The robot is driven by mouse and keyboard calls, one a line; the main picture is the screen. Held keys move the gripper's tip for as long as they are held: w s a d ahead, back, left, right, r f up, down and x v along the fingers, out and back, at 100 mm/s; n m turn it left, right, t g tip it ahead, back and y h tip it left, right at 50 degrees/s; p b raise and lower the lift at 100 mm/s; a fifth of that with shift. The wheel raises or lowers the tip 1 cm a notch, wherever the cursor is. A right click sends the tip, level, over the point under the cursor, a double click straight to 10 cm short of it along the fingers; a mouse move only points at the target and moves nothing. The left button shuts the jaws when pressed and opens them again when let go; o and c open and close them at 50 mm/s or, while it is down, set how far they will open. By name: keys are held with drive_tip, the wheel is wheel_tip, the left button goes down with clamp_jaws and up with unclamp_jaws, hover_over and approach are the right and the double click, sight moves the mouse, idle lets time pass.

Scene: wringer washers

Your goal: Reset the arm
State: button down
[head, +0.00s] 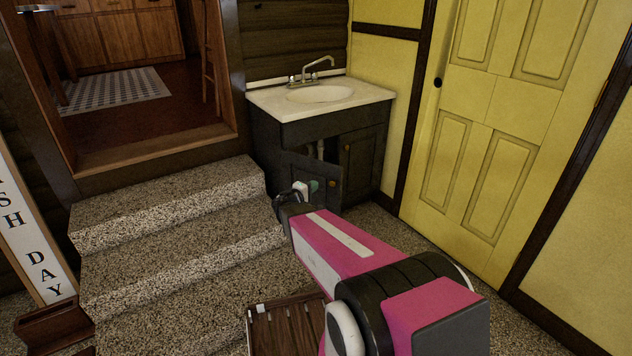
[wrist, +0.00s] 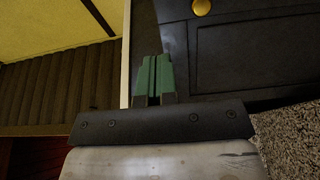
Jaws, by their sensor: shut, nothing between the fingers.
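My pink and black arm reaches from the lower right toward the sink cabinet in the head view. My gripper (head: 315,186) is at its far end, low in front of the cabinet, with part of it hidden by the arm. In the wrist view, the green fingers of my gripper (wrist: 153,77) are together and hold nothing. A dark cabinet door with a brass knob (wrist: 201,7) fills the upper right of that view, close to the fingers. I cannot tell whether the fingers touch it.
The dark sink cabinet (head: 361,135) has an opening with a pipe showing. Speckled steps (head: 170,205) rise at left. A yellow door (head: 490,120) is at right. A slatted wooden item (head: 284,328) lies below my arm. Some carpet is clear before the yellow door.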

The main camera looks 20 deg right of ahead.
drive_tip(key=s+d+f+m+g+y, duration=0.1)
drive_tip(key=s+f+m+g+y, duration=0.1)
drive_tip(key=s+m+g, duration=0.3)
drive_tip(key=s+d+f+g+y, duration=0.2)
drive_tip(key=s+g+y, duration=0.1)
drive_tip(key=s, duration=0.3)
drive_tip(key=s+a+f+m+g+y, duration=0.1)
drive_tip(key=s+a+m+g+y, duration=0.15)
drive_tip(key=s+a+y, duration=0.7)
drive_tip(key=w+a+r+t+y, duration=0.1)
drive_tip(key=w+a+t, duration=0.3)
drive_tip(key=w, duration=0.6)
drive_tip(key=w+a+r+t+y, duration=0.1)
drive_tip(key=w+a+t, duration=0.1)
drive_tip(key=w+t, duration=0.6)
drive_tip(key=m+h, duration=0.9)
drive_tip(key=h, duration=0.6)
approach(329, 169)
drive_tip(key=x, duration=0.7)
drive_tip(key=shift+w+d, duration=0.15)
drive_tip(key=shift+w, duration=0.1)
